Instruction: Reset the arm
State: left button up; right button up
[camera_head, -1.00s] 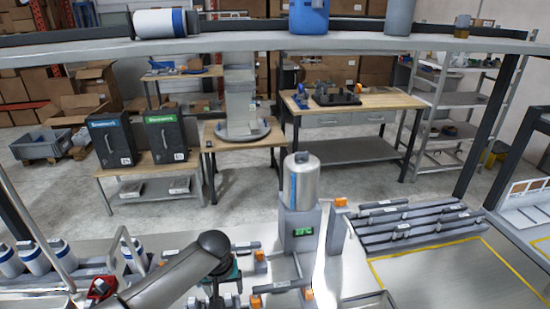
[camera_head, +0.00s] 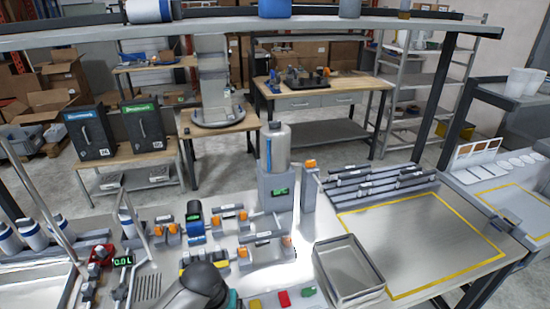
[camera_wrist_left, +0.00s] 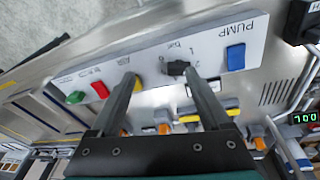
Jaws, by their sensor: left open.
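My left arm (camera_head: 200,286) comes in at the bottom of the head view, and its gripper is cut off by the lower edge there. In the left wrist view my left gripper (camera_wrist_left: 160,76) is open, with nothing between its fingers. Its fingers reach in front of a white control panel (camera_wrist_left: 135,63) marked PUMP. The panel has a black knob (camera_wrist_left: 177,68), a blue switch (camera_wrist_left: 236,57), and red (camera_wrist_left: 100,89) and green (camera_wrist_left: 76,97) buttons. The red button (camera_head: 284,298) also shows in the head view. My right gripper is not in view.
A steel tank (camera_head: 275,147) stands on a grey dispenser at the back of the bench. An open metal tray (camera_head: 347,270) sits right of the panel. A yellow-outlined area (camera_head: 420,240) is clear. Clamps and valves (camera_head: 195,222) crowd the middle. A shelf (camera_head: 240,27) crosses above.

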pick_arm(q)
jog(key=s+d+r+m+h, duration=0.1)
jog(key=s+d+r+m, duration=0.15)
jog(key=s, duration=0.75)
jog(key=s+a+r+t+y, duration=0.1)
jog(key=s+a+r+y, duration=0.1)
jog(key=s+a+r, duration=0.55)
jog(key=s+f+b, duration=0.3)
jog(key=f+b, duration=0.9)
jog(key=f, duration=2.2)
jog(key=s+a+f+g+b, duration=0.1)
jog(key=s+f+b, duration=0.5)
jog(key=f, duration=0.7)
jog(key=s+a+f+g+b, duration=0.1)
jog(key=s+f+b, duration=0.5)
jog(key=s+f, duration=0.4)
notch_tip(320, 180, down, 4)
jog(key=shift+s+a+f, duration=0.1)
jog(key=shift+s+a, duration=0.05)
jog(key=shift+a, duration=0.25)
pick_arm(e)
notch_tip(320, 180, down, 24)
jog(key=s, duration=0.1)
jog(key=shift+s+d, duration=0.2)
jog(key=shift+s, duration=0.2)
